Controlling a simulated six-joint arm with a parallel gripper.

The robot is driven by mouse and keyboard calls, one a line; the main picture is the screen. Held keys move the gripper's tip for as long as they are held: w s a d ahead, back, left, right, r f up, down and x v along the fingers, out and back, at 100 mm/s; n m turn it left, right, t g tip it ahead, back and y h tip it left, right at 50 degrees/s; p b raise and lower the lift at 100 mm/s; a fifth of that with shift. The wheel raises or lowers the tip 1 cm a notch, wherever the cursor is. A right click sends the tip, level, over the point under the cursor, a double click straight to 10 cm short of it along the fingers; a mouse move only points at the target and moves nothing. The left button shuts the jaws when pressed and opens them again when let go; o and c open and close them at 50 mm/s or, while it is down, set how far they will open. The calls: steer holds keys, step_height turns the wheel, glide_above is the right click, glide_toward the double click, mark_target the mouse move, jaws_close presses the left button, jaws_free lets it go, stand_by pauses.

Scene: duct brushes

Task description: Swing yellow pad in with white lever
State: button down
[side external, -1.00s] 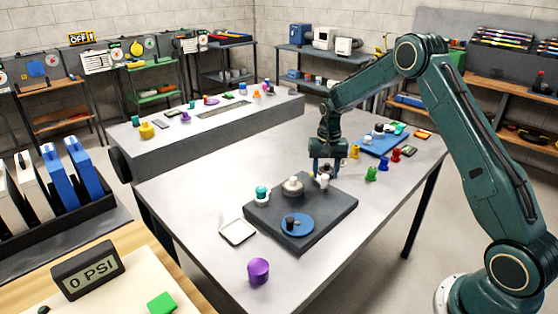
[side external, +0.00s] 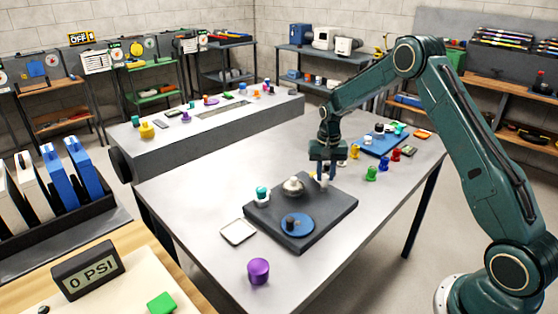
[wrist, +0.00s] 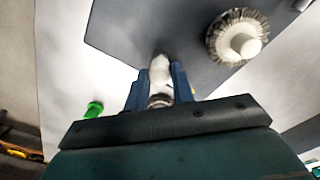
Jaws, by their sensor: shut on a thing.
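My gripper (side external: 326,172) points down at the far corner of the dark square plate (side external: 335,207). In the wrist view its two blue fingers (wrist: 160,88) are closed around the upright white lever (wrist: 160,70). The lever shows only as a small pale piece between the fingers in the side view. A round bristled brush with a white knob (side external: 293,186) sits on the plate beside the gripper and also shows in the wrist view (wrist: 238,38). A sliver of yellow (wrist: 193,91) shows by the right finger; I cannot tell whether it is the yellow pad.
A white tray (side external: 238,232) and purple knob (side external: 258,271) stand in front. Several coloured pegs, including a green one (side external: 370,173), stand to the right.

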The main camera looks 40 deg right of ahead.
steer(key=n, duration=1.2)
steer(key=shift+r+n, duration=0.1)
steer(key=shift+n, duration=0.3)
stand_by(0.3)
steer(key=c, duration=1.2)
jaws_free()
